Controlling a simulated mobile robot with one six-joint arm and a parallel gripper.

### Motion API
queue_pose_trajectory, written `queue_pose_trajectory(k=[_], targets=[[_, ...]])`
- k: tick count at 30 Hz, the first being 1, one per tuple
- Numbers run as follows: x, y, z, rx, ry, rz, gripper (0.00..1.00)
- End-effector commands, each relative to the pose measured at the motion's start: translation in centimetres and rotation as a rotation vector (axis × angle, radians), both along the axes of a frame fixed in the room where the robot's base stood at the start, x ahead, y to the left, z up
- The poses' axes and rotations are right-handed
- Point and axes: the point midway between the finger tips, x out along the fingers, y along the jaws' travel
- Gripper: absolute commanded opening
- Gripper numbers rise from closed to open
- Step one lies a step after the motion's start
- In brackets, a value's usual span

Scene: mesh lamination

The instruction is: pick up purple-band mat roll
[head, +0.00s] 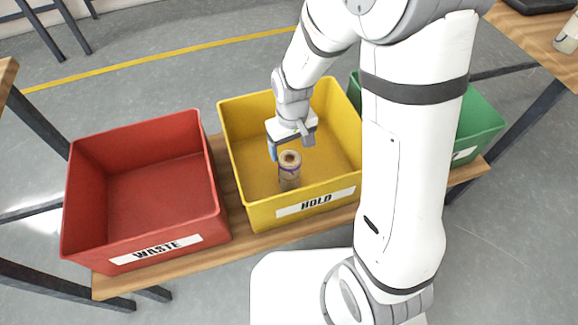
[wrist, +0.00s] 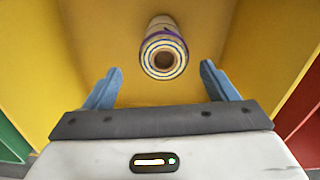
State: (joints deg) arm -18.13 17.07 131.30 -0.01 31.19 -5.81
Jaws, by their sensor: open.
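The purple-band mat roll (head: 289,172) is a brown roll with a purple band, standing in the yellow HOLD bin (head: 240,135). In the wrist view the mat roll (wrist: 164,52) shows its ringed end and a purple edge, just beyond the fingertips and between their lines. My gripper (head: 291,150) is inside the bin, just above and behind the roll in the head view. In the wrist view my gripper (wrist: 161,76) has its two blue fingers spread wide with nothing between them. I cannot tell from the head view how far the fingers reach down beside the roll.
The empty red WASTE bin (head: 150,190) stands to the left on the wooden bench (head: 245,240). A green bin (head: 480,125) stands to the right, partly hidden by my arm. The yellow bin's walls rise around my gripper. The rest of the yellow bin's visible floor is bare.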

Motion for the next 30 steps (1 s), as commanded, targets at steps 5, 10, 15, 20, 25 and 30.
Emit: queue_pose_trajectory(k=[5,10,15,20,25,30], targets=[[0.1,0.6,-2.8,-0.003,0.01,0.018,0.79],[0.1,0.6,-4.5,-0.003,0.01,0.018,0.79],[0.0,0.6,-6.2,-0.003,0.01,0.017,0.79],[-0.1,0.6,-8.7,-0.004,0.01,0.017,0.79],[-0.1,0.6,-9.4,-0.002,0.008,0.018,0.79],[-0.1,0.6,-9.4,-0.002,0.008,0.018,0.76]])
